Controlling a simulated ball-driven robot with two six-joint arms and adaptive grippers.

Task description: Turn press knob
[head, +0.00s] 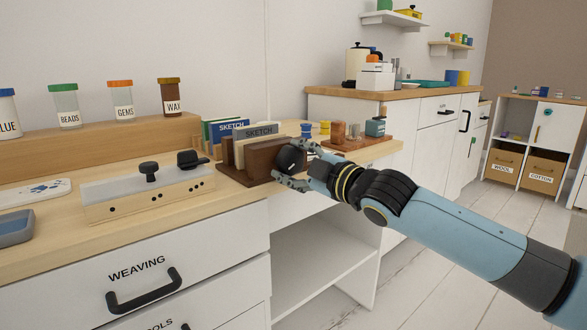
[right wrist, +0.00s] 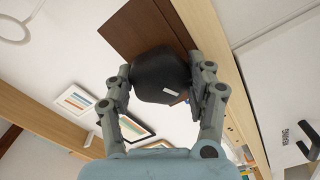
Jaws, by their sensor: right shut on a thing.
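The black press knob (head: 289,158) sits at the right end of a dark brown wooden block, the press (head: 262,163), near the desk's front edge. The knob also fills the middle of the right wrist view (right wrist: 160,78), with a small white mark on its face. The brown wood (right wrist: 140,28) shows behind it there. My right gripper (head: 290,168) reaches in from the right and is shut on the knob, one finger on each side. Its fingers partly hide the knob in the head view. My left gripper is not in view.
Sketch books (head: 228,130) stand upright just behind the press. A small tray with wooden blocks (head: 355,143) sits behind the gripper. Drawers (head: 150,280) lie below the desk edge.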

